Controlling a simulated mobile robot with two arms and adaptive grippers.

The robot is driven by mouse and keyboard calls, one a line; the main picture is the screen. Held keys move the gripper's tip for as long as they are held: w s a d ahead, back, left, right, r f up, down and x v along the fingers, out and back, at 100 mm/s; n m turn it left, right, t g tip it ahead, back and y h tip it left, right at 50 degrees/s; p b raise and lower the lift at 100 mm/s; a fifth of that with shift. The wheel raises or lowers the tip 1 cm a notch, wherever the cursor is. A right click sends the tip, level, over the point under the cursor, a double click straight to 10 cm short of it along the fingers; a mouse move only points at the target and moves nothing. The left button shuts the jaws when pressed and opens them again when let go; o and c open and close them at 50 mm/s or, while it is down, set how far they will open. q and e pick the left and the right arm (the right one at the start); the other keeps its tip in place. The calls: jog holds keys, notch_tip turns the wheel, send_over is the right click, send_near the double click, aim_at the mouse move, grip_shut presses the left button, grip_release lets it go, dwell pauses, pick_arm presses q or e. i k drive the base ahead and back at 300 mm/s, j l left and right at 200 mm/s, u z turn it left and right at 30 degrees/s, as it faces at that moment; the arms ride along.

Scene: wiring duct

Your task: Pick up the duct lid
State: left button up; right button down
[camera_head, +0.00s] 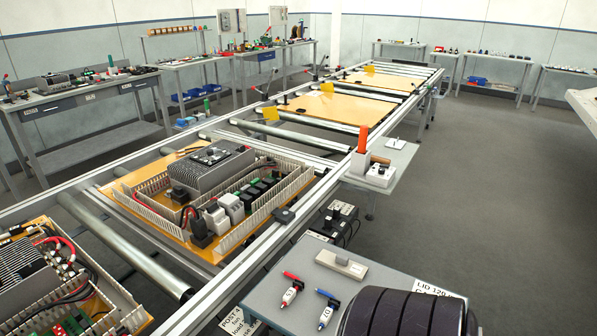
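A short light-grey bar (341,263), which looks like the duct lid, lies flat on the grey side table (262,301) at the lower middle. A white label (433,289) that starts with "LID 120" is on the same table, partly hidden. The nearer wiring panel (172,222) lies on the conveyor, with pale slotted ducts (262,214) around its components. Neither of my grippers is in view.
A large dark ribbed shape covers the table's lower right. Another wired panel (60,280) is at lower left. Open floor lies at right.

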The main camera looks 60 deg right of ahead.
aim_at(338, 262)
jog(key=z, duration=2.3)
